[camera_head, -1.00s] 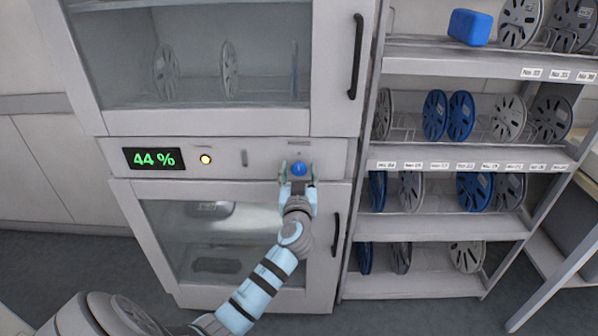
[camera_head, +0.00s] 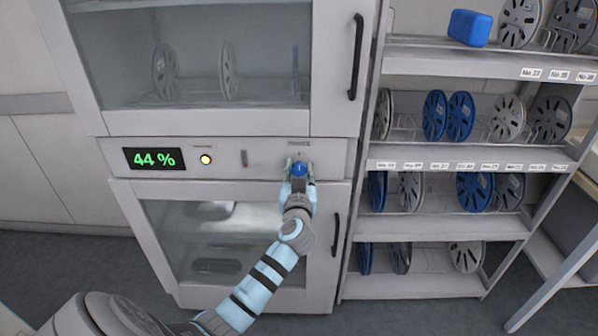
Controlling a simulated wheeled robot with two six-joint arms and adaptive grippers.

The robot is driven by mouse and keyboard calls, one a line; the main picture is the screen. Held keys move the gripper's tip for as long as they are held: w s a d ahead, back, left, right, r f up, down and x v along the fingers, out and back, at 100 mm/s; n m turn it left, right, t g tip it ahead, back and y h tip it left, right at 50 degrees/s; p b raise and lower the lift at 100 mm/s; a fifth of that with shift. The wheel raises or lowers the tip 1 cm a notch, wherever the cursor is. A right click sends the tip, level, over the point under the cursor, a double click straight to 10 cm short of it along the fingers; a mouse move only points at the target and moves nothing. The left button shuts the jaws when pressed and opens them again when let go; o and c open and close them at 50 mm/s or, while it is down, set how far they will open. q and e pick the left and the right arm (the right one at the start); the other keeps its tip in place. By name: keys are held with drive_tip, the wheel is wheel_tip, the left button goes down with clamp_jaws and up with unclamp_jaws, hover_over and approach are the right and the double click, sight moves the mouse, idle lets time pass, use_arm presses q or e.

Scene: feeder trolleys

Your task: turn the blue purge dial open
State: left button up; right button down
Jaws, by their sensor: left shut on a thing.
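The blue purge dial (camera_head: 299,168) sits on the right part of the light grey cabinet's control panel (camera_head: 270,158), under a small printed label. A pale mark shows on the dial's face. My left gripper (camera_head: 300,171) is at the panel with its fingers on both sides of the dial, shut on it. My left arm reaches up to it from the bottom left. The lower part of the dial is partly hidden by the gripper. My right gripper is not in view.
The panel also carries a green 44 % display (camera_head: 154,158) and a lit yellow lamp (camera_head: 206,159). Glass doors with black handles (camera_head: 356,57) lie above and below. A shelf rack (camera_head: 450,228) with grey and blue reels stands close on the right.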

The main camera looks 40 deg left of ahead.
use_arm(q)
drive_tip(key=m, duration=0.4)
drive_tip(key=m+p, duration=0.1)
drive_tip(key=m, duration=0.3)
drive_tip(key=shift+d+m, duration=0.1)
drive_tip(key=shift+m, duration=0.3)
drive_tip(key=m+p, duration=0.1)
drive_tip(key=m, duration=0.3)
drive_tip(key=shift+f+m+p, duration=0.1)
drive_tip(key=shift+m+p, duration=0.2)
drive_tip(key=shift+w+f+m+p, duration=0.15)
drive_tip(key=shift+m+p, duration=0.4)
drive_tip(key=shift+m, duration=1.45)
drive_tip(key=o, duration=1.1)
drive_tip(key=shift+d, duration=0.1)
